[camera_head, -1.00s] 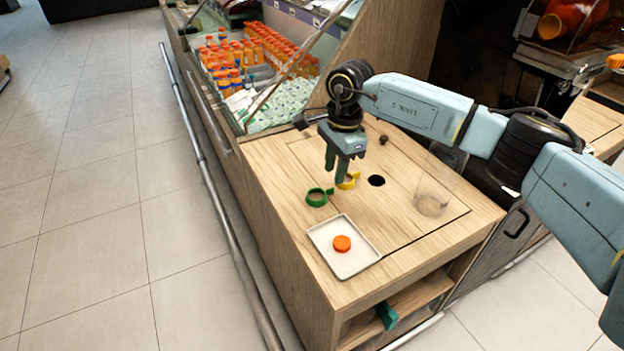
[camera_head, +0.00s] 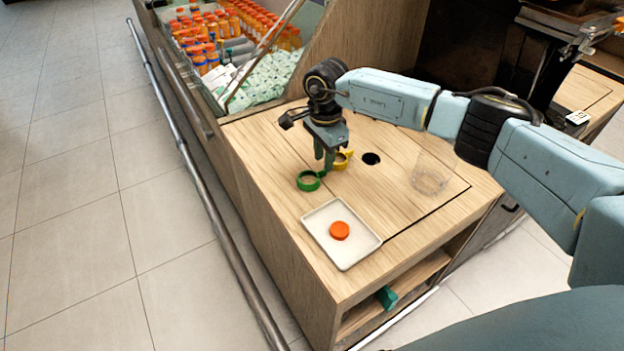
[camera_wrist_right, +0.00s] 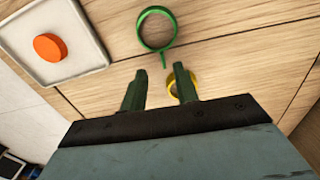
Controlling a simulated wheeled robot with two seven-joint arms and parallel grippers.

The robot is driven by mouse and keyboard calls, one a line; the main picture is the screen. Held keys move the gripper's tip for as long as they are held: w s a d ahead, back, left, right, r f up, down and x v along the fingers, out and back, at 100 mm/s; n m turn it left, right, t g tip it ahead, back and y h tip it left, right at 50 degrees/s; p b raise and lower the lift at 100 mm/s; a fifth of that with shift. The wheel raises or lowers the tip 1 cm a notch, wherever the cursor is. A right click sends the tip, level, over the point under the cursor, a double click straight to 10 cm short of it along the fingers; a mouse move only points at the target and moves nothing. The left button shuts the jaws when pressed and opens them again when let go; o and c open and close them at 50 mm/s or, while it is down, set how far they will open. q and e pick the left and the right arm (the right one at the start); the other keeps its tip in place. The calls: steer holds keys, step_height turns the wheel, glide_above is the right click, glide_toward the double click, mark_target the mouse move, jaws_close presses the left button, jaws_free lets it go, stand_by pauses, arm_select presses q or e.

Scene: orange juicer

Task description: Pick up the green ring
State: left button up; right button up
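The green ring (camera_head: 308,181), with a short tab, lies on the wooden counter just behind the white tray. It also shows in the right wrist view (camera_wrist_right: 157,29), ahead of the fingertips, its tab pointing toward the gap between them. My right gripper (camera_head: 326,165) hangs above the counter close to the ring. In the right wrist view its fingers (camera_wrist_right: 158,80) are apart with nothing between them. A yellow ring (camera_head: 341,161) lies behind the gripper and is partly hidden by a finger in the right wrist view (camera_wrist_right: 184,85). My left gripper does not show.
A white tray (camera_head: 318,243) with an orange cap (camera_head: 340,231) sits toward the counter's front. A clear cup (camera_head: 430,175) stands to the right, near a dark hole (camera_head: 371,159). A glass case with bottles (camera_head: 215,40) stands behind.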

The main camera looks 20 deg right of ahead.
mark_target(321, 171)
steer(key=f, duration=0.2)
steer(key=f+b, duration=0.1)
steer(key=f, duration=0.1)
steer(key=shift+w+a+f, duration=0.1)
steer(key=shift+w+a, duration=0.1)
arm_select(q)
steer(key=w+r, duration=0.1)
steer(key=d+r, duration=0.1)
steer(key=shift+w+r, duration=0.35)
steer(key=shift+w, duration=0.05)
arm_select(e)
jaws_close()
